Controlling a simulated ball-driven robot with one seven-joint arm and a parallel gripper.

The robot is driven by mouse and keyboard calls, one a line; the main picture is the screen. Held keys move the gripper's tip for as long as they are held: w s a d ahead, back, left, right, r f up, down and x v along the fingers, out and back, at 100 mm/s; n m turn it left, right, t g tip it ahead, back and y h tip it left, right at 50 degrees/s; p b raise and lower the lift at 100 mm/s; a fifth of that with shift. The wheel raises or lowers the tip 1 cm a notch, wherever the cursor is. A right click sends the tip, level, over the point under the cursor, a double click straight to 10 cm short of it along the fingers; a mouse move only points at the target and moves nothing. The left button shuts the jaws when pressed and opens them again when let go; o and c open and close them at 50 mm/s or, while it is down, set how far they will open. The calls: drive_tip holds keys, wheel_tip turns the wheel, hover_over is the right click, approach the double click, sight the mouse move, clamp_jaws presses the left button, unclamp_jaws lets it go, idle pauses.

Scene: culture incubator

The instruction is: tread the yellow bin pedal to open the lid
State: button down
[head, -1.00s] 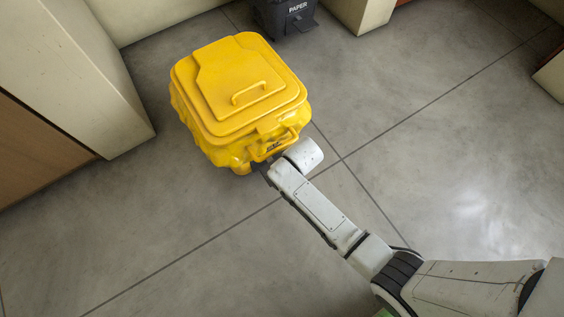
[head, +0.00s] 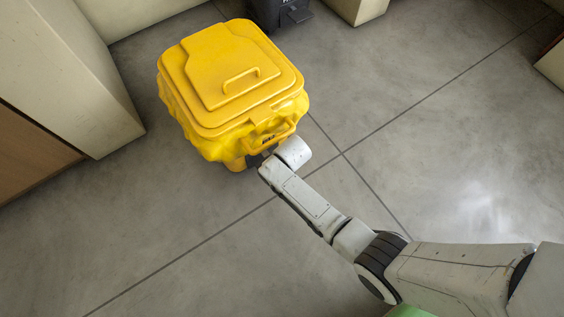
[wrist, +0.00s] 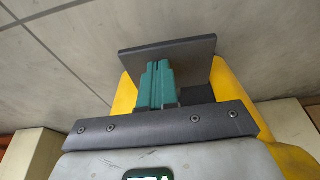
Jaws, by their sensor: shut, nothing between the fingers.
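The yellow bin (head: 215,110) stands on the floor at the upper left of the head view. Its lid (head: 222,75), with a handle on top, lies shut over a bulging yellow body. In the wrist view, my gripper (wrist: 158,68) shows as two teal fingers shut together and empty. A flat dark grey plate (wrist: 170,52), which looks like the pedal, is right at the fingertips; I cannot tell whether they touch it. Yellow bin parts (wrist: 125,100) show on both sides of the fingers. In the head view, my wrist hides most of the gripper and the pedal at the bin's lower front.
A dark paper bin (head: 282,12) stands behind the yellow bin. Pale cabinets (head: 75,75) stand to the left, and another pale block (head: 357,8) is at the top. The grey tiled floor (head: 440,150) is clear to the right and in front.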

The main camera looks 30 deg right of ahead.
idle(0.3)
drive_tip(key=shift+s+f+b, duration=0.2)
drive_tip(key=shift+f+b, duration=0.15)
drive_tip(key=shift+f, duration=0.8)
drive_tip(key=shift+s+f+b, duration=0.2)
drive_tip(key=shift+f+b, duration=0.1)
drive_tip(key=shift+f, duration=0.85)
drive_tip(key=shift+s, duration=0.1)
